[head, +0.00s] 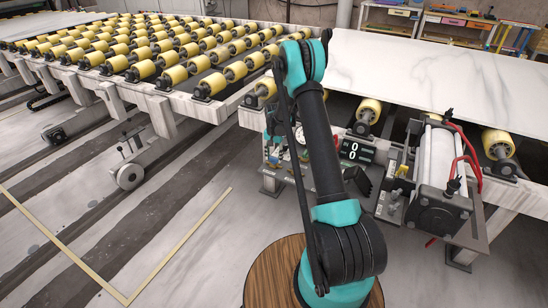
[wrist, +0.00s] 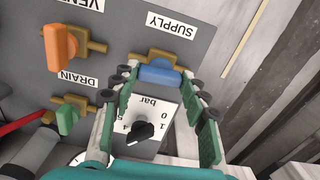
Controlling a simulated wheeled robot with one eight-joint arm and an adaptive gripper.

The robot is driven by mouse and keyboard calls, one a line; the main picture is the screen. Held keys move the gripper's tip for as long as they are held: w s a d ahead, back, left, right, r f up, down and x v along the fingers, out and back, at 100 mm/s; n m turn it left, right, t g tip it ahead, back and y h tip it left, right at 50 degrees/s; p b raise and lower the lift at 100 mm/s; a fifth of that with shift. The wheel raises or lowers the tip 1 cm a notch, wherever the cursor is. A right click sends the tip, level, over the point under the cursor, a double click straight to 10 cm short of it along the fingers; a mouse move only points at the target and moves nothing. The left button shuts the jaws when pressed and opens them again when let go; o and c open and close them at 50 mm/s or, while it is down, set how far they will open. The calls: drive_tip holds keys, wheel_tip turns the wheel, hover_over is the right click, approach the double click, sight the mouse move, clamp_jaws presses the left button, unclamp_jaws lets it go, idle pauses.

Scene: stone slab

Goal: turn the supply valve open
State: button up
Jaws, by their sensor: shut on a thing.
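The supply valve has a blue handle (wrist: 160,76) on a brass body (wrist: 152,57), below the upside-down SUPPLY label (wrist: 171,25) in the wrist view. My gripper (wrist: 163,78) has its two green-padded fingers on either side of the blue handle and is shut on it. The handle lies roughly crosswise in the picture, close to the line of its brass body. Its far side is hidden. In the head view my arm covers much of the valve panel (head: 285,158), and the handle cannot be made out.
An orange vent handle (wrist: 59,47) and a green drain handle (wrist: 67,119) sit left of my gripper. A bar-marked dial (wrist: 165,112) with a black pointer shows between my fingers.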

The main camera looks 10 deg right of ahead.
sight(274, 158)
drive_tip(key=shift+m, duration=0.5)
drive_tip(key=o, duration=1.2)
drive_tip(key=shift+c, duration=0.2)
wheel_tip(274, 158, up, 12)
